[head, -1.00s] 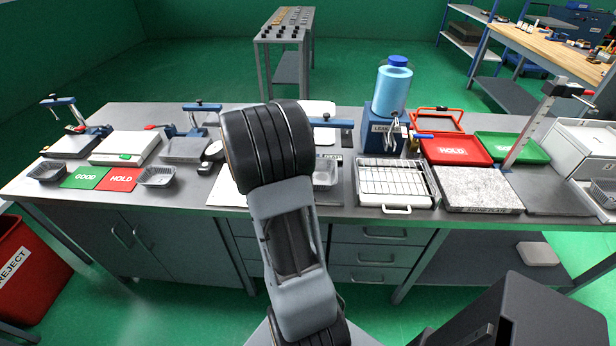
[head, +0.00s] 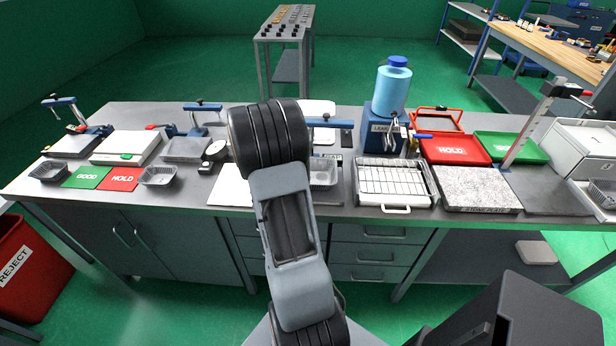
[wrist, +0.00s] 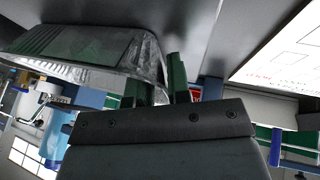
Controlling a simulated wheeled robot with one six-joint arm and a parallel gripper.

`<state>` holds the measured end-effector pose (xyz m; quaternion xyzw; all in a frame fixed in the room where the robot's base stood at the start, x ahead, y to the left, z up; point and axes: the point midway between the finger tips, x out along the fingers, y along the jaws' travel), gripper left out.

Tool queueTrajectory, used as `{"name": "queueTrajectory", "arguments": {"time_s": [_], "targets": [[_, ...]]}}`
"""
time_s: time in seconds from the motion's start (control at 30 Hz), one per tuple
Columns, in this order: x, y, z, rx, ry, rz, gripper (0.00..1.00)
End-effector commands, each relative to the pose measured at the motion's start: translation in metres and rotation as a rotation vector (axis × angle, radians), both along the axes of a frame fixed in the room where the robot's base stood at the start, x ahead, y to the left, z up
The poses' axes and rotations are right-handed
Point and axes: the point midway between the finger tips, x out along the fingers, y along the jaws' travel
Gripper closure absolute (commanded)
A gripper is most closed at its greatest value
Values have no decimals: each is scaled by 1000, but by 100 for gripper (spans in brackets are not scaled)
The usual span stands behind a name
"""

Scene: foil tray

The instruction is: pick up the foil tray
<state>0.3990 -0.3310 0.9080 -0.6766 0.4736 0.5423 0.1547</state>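A foil tray (head: 324,179) sits on the grey bench, just right of my arm in the head view and partly hidden by it. In the wrist view, the silver foil tray (wrist: 85,48) fills the upper left, with the bench top behind it. My gripper (wrist: 158,88) is at the tray's near side wall. One dark finger is on each side of the rim, and a small gap shows between the right finger and the wall. The fingers look apart. In the head view the gripper is hidden behind my arm.
A wire rack tray (head: 396,184) stands to the right, with a stone plate (head: 475,188) beyond it. More grey trays (head: 157,177) sit at the left by the green and red cards (head: 120,180). A blue bottle (head: 392,88) stands behind. A white printed sheet (wrist: 285,50) lies nearby.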

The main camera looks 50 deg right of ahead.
Motion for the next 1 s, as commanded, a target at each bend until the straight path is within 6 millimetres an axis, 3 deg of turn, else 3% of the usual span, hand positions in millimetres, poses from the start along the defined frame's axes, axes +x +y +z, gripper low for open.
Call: {"name": "queueTrajectory", "arguments": {"time_s": [0.17, 0.63, 0.9, 1.0], "targets": [[0, 0, 0, 0, 0, 0, 100], [0, 0, 4, -1, -2, 0, 100], [0, 0, 34, -4, -5, -1, 100], [-11, 10, 49, -4, -5, -1, 100]]}}
